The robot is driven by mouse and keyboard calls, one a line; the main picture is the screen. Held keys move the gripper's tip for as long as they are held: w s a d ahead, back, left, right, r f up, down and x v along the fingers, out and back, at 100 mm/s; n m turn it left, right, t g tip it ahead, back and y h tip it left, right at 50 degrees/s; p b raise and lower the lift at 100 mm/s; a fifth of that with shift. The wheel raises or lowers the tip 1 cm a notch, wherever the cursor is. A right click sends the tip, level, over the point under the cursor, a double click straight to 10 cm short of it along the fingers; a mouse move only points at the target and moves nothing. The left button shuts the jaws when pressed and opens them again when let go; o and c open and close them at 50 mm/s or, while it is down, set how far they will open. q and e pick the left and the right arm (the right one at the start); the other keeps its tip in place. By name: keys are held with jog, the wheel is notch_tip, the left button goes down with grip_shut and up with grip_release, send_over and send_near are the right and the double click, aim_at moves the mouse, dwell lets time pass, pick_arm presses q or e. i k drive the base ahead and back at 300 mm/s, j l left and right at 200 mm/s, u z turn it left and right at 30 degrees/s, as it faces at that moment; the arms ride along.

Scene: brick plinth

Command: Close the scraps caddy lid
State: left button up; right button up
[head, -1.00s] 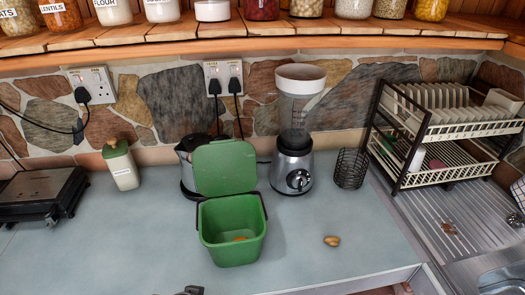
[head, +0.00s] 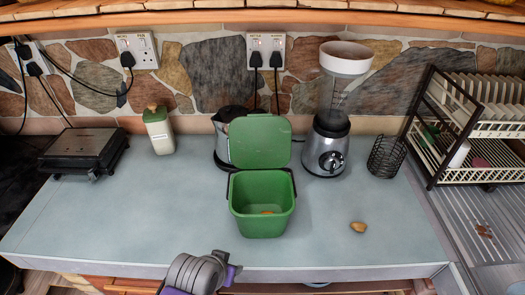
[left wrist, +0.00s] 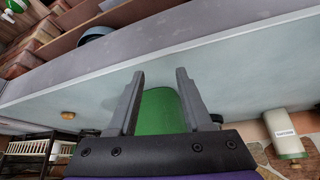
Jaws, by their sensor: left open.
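The green scraps caddy (head: 262,222) stands on the counter with its mouth facing up. Its green lid (head: 259,141) stands open, upright at the back rim. A small orange scrap (head: 267,212) shows inside. My left arm comes in at the bottom edge of the head view, in front of and left of the caddy; its fingertips are not clear there. In the left wrist view my left gripper (left wrist: 160,76) is open and empty, with a green part of the caddy (left wrist: 158,112) showing between and beyond its fingers. My right gripper is not in view.
A kettle (head: 222,140) stands behind the caddy's left side, and a blender (head: 327,146) behind its right. A wire holder (head: 386,158), dish rack (head: 468,170) and potato-like item (head: 358,227) are to the right. The grill (head: 84,152) and a jar (head: 158,131) stand left. The left front counter is clear.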

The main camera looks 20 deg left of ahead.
aim_at(257, 141)
jog(key=j, duration=0.55)
jog(key=k+j+z, duration=0.15)
jog(key=j, duration=0.9)
jog(key=i+l, duration=0.1)
jog(key=l, duration=0.65)
jog(key=z, duration=0.05)
